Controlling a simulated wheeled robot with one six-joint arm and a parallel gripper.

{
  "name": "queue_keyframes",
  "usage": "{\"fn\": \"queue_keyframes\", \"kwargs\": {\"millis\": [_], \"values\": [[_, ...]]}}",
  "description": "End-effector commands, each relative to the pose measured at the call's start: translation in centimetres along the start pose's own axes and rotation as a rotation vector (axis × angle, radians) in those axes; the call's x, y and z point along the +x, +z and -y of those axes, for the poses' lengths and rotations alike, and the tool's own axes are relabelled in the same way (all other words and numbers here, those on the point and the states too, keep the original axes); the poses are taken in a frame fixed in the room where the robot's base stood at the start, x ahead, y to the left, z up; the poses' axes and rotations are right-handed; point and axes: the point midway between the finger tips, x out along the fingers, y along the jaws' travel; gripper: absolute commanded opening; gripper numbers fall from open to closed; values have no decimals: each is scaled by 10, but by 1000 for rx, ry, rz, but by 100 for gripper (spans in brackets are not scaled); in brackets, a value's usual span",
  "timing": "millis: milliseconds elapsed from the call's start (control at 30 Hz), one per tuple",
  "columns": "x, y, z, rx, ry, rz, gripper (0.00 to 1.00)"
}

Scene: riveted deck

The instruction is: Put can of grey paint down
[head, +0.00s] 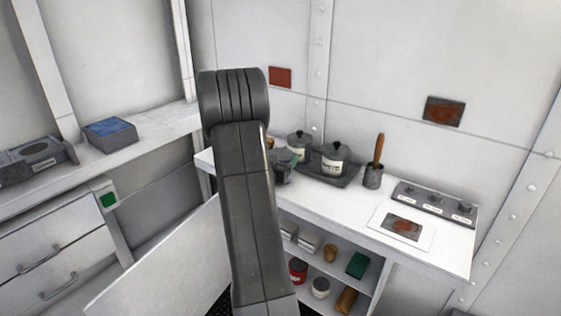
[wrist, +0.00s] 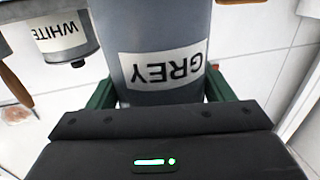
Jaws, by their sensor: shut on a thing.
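The can of grey paint (wrist: 165,62) fills the top middle of the wrist view, its GREY label upside down there. My gripper (wrist: 160,90) is shut on it, a green finger on each side. In the head view my arm hides most of the gripper, and a dark part of what looks like the held can (head: 282,172) shows beside the arm, near the left end of the tray. I cannot tell whether its base touches anything. A can of white paint (wrist: 65,35) stands beside it in the wrist view, and shows in the head view (head: 335,158).
A dark tray (head: 345,181) on the white bench (head: 330,205) bears the white can and another lidded can (head: 298,144). A pot with a wooden-handled tool (head: 373,176) stands right of it. A knob panel (head: 435,203) lies further right. Shelves below hold several small items.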

Motion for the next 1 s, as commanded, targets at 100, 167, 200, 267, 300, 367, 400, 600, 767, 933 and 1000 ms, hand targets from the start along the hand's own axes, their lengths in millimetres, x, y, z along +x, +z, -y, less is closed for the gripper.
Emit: {"fn": "queue_keyframes", "kwargs": {"millis": [100, 167, 200, 267, 300, 367, 400, 600, 767, 933, 1000], "values": [[0, 7, 0, 0, -1, -2, 37], [0, 7, 0, 1, -1, -3, 37], [0, 7, 0, 1, -1, -3, 37], [0, 7, 0, 1, -1, -3, 37], [0, 7, 0, 1, -1, -3, 37], [0, 9, 0, 1, -1, -2, 37], [0, 10, 0, 1, -1, -2, 37], [0, 10, 0, 0, -1, 0, 96], [0, 10, 0, 0, -1, 0, 96], [0, 5, 0, 0, -1, 0, 96], [-11, 8, 1, 0, -3, 0, 96]]}}
